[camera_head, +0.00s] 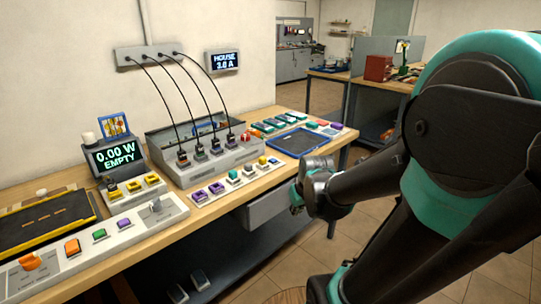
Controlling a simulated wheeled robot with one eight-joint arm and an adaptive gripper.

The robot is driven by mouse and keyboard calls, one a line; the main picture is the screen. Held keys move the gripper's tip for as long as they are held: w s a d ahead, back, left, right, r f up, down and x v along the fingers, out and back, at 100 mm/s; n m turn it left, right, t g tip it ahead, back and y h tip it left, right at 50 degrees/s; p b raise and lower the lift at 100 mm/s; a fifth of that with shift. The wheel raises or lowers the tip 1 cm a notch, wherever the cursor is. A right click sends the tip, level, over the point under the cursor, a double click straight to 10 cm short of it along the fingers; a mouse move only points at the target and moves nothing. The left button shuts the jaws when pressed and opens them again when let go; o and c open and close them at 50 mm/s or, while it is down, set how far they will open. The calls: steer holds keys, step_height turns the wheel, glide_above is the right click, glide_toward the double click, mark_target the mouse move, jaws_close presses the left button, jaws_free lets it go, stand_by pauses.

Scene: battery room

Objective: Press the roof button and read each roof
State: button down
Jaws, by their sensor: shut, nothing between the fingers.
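My gripper (298,194) is shut and empty in front of the bench's front edge, beside a grey drawer (265,210); its fingers are small and partly hidden by the wrist. A display (115,157) reads "0.00 W EMPTY". A dark, yellow-edged panel (45,222) lies at the far left.
A grey unit (215,160) with several plugged black cables stands mid-bench. A strip of coloured blocks (235,180) lies before it. A blue-rimmed tray (297,141) lies to the right. A wall display (225,60) reads "HOUSE 3.0 A". Floor is clear before the bench.

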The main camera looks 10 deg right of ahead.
mark_target(274, 161)
steer(key=w+a+r+n+t, duration=0.1)
steer(key=w+r+n, duration=0.2)
steer(key=w, duration=0.7)
steer(key=w+r+n+t+y, duration=0.1)
steer(key=w+r+n, duration=0.2)
steer(key=w, duration=0.8)
steer(key=w+a+r+n+t+y, duration=0.1)
steer(key=w+r+n, duration=0.3)
steer(key=w+r, duration=0.3)
steer(key=w, duration=0.4)
steer(key=shift+w+a+t, duration=0.25)
steer(key=shift+a+t, duration=0.05)
steer(key=shift+f, duration=4.3)
steer(key=shift+f, duration=0.15)
steer(key=shift+f, duration=0.25)
steer(key=shift+f, duration=0.4)
steer(key=shift+r, duration=0.8)
